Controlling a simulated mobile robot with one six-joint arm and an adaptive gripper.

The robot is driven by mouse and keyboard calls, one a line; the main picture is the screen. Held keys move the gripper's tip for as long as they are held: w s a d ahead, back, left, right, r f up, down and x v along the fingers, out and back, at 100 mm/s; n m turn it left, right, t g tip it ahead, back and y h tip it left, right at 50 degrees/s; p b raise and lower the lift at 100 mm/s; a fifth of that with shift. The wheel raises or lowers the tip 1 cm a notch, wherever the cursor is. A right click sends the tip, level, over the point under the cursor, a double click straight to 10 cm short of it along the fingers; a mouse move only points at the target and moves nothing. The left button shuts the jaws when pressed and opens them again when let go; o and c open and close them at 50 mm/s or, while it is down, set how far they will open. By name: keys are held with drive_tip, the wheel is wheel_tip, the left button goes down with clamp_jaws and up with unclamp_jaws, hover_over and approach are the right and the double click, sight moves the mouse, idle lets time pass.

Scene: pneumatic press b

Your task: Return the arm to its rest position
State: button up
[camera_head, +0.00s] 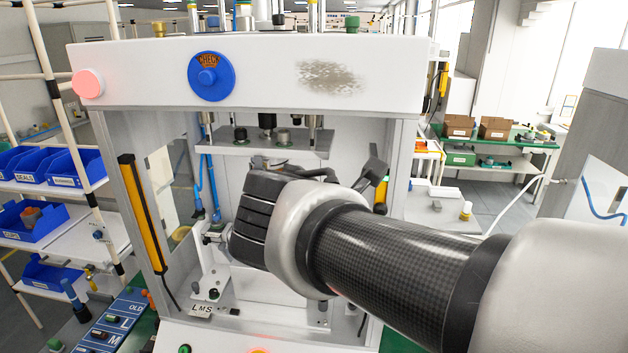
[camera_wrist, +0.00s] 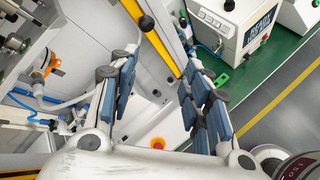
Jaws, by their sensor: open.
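In the wrist view my gripper (camera_wrist: 163,68) has its two blue-padded fingers spread wide. In the head view my carbon-patterned arm reaches from the lower right into the front opening of the white press (camera_head: 250,75). The wrist hides most of the gripper there, and one dark part shows at its right side. The gripper is below the press's upper plate (camera_head: 262,146); any contact with the press cannot be told.
Yellow-and-black side strips (camera_head: 143,225) flank the press opening. The LMS-labelled fixture (camera_head: 205,308) sits low inside. Blue bins (camera_head: 77,168) stand on a rack at the left. In the wrist view, a red button (camera_wrist: 157,143) and a white box with a display (camera_wrist: 235,25) are near the fingers.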

drive_tip(key=s+d+f+m+g+y+b, duration=0.1)
drive_tip(key=s+d+f+m+g+b, duration=0.1)
drive_tip(key=s+d+f+m+b, duration=0.4)
drive_tip(key=s+d+f+m+g+y+b, duration=0.1)
drive_tip(key=s+f+m, duration=0.2)
drive_tip(key=s+f, duration=0.35)
drive_tip(key=s+a+f+m+g+y+b, duration=0.1)
drive_tip(key=s+f+m+y+b, duration=0.1)
drive_tip(key=f+m, duration=0.4)
drive_tip(key=s+a+f+m+y+b, duration=0.1)
drive_tip(key=s+f+m+y+b, duration=0.1)
drive_tip(key=s+f+m+b, duration=0.3)
wheel_tip(320, 180, down, 4)
drive_tip(key=shift+s+a+f+m+g, duration=0.1)
drive_tip(key=shift+s+a+m+g, duration=0.3)
drive_tip(key=shift+s+m, duration=0.4)
